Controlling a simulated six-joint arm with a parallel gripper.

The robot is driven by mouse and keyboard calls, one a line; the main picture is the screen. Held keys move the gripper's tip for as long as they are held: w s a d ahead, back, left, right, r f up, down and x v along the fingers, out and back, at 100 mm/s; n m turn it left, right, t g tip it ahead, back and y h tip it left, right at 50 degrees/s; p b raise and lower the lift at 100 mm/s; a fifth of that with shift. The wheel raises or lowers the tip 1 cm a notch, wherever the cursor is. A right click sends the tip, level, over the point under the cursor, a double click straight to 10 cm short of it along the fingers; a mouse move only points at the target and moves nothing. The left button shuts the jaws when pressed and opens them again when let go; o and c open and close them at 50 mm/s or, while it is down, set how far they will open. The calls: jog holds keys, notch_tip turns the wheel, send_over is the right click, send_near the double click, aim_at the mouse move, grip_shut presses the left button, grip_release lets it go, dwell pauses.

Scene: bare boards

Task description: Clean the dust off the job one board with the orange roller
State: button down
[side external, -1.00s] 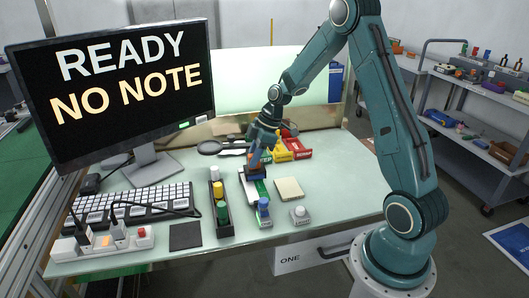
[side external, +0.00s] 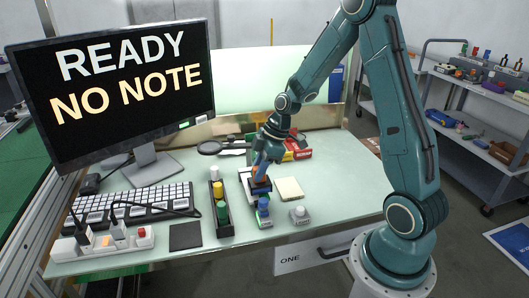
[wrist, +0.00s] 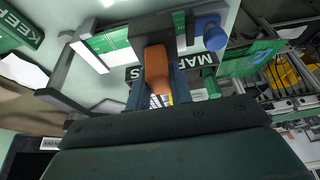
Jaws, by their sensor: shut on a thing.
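My gripper (side external: 262,165) is shut on the orange roller (side external: 260,186), with its dark block low over or on a board. I cannot tell whether they touch. The wrist view shows the roller's orange handle (wrist: 155,70) between my fingers and the dark block beyond it. The board, with its pale frame (side external: 245,178), lies on the pale green bench, partly hidden by the roller and gripper. Its green surface shows in the wrist view (wrist: 112,41). Dust is too small to make out, and I cannot read a job number on the board.
Red and yellow boxes (side external: 298,151) stand behind.

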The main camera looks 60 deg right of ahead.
jog(key=shift+s+a, duration=0.4)
jog(key=shift+s, duration=0.05)
jog(key=shift+f, duration=0.15)
dwell(0.3)
jog(key=shift+r, duration=3.5)
